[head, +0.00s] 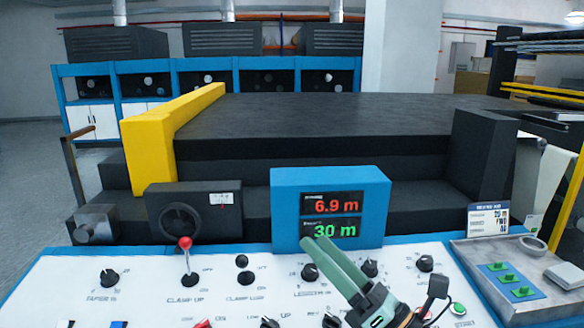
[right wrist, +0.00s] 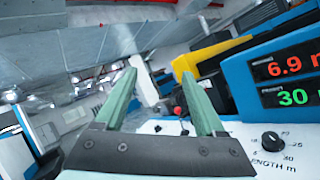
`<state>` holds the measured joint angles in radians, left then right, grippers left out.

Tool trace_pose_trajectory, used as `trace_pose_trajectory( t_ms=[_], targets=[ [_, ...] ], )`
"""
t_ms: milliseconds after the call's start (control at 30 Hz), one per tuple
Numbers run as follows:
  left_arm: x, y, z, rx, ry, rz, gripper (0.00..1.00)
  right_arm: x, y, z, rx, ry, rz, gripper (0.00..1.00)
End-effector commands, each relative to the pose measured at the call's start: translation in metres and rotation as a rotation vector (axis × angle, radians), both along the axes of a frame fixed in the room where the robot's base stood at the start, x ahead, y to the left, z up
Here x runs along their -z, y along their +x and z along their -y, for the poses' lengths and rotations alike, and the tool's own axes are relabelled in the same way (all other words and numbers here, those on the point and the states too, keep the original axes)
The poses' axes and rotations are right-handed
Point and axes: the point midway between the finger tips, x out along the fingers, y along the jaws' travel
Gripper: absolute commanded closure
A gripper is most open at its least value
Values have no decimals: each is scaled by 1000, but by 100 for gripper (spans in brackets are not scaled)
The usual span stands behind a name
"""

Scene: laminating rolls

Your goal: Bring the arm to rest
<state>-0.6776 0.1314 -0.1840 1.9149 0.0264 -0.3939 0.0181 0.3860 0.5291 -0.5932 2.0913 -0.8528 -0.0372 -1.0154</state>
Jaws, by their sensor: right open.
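My right gripper (head: 321,243) comes in from the bottom of the head view, above the white control panel (head: 60,290). Its two green fingers are apart with nothing between them. They reach up in front of the lower edge of the blue display box (head: 280,200), which reads 6.9 m in red and 30 m in green. In the right wrist view the open fingers (right wrist: 156,72) point past the display (right wrist: 285,82) toward the room. I cannot tell whether they touch the panel's knobs. My left gripper is not in view.
A red-topped lever (head: 186,244) stands upright on the panel, left of the gripper. Several black knobs surround it. A grey tray (head: 470,262) with green pieces lies at the right. Behind stands the dark machine bed (head: 330,115) with a yellow guard (head: 150,150).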

Motion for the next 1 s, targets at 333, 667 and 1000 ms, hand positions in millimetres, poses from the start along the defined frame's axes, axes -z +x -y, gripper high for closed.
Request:
trace_pose_trajectory(
  t_ms=[333, 667, 1000],
  targets=[
    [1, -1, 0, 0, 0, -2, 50, 163, -3, 129, 376, 1080, -1023, 29],
    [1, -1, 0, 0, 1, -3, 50, 309, -128, 166, 859, 1751, -1574, 29],
    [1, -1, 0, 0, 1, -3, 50, 357, -239, 164, 1279, 2072, -1781, 29]
  ],
)
